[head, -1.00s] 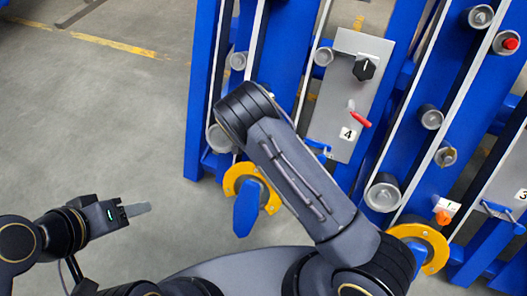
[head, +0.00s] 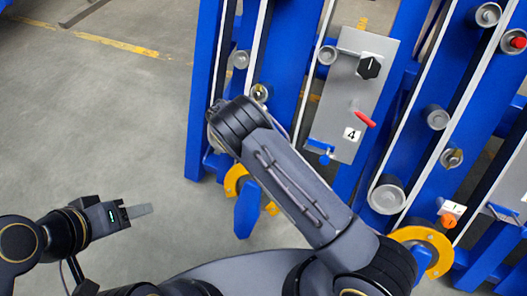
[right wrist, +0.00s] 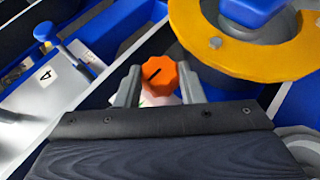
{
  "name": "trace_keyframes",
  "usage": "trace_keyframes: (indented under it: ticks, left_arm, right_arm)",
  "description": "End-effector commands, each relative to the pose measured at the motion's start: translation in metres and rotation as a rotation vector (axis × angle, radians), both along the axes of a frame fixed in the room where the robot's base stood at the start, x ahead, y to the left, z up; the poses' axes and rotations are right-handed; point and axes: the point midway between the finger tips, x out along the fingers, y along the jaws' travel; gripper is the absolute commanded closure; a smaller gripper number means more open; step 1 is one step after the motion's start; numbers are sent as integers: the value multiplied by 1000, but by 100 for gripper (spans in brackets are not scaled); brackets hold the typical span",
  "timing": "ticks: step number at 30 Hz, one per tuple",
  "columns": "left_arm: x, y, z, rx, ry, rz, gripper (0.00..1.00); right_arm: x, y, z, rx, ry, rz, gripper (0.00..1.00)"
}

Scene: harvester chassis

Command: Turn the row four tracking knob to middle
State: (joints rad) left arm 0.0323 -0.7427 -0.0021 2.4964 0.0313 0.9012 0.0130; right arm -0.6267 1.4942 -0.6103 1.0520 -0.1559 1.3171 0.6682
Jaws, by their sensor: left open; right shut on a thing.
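In the right wrist view an orange, lobed knob (right wrist: 158,75) with a dark pointer line sits between the two grey fingers of my right gripper (right wrist: 160,88), which is shut on it. The line slants from lower left to upper right in that view. The row four panel (head: 355,95), a grey plate with a "4" label, stands right of my right arm in the head view; it also shows at the left of the right wrist view (right wrist: 40,85). My right arm hides its gripper and this knob in the head view. My left gripper (head: 140,210) is open and empty over the floor.
A yellow ring (right wrist: 245,42) with a blue part lies close to the right gripper. A blue-handled lever (right wrist: 60,45) is at the left. Another row's orange knob (head: 447,221) stands further right.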

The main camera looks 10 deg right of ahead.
Motion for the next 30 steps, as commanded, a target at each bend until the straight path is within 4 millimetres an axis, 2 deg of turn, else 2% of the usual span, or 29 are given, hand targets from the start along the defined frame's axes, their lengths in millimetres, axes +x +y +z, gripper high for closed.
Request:
trace_keyframes:
  ticks: [1,5,6,16,24,30]
  left_arm:
    - [0,0,0,0,0,0,49]
    - [0,0,0,0,0,0,49]
    - [0,0,0,0,0,0,49]
    - [0,0,2,0,0,0,49]
    - [0,0,11,0,0,0,49]
    - [0,0,14,0,0,0,49]
  right_arm:
    - [0,0,0,1,1,1,61]
    - [0,0,0,1,0,1,44]
    - [0,0,0,1,0,1,43]
    - [2,4,6,2,-1,1,43]
    - [12,30,41,3,-2,2,43]
    - [18,43,58,3,0,2,43]
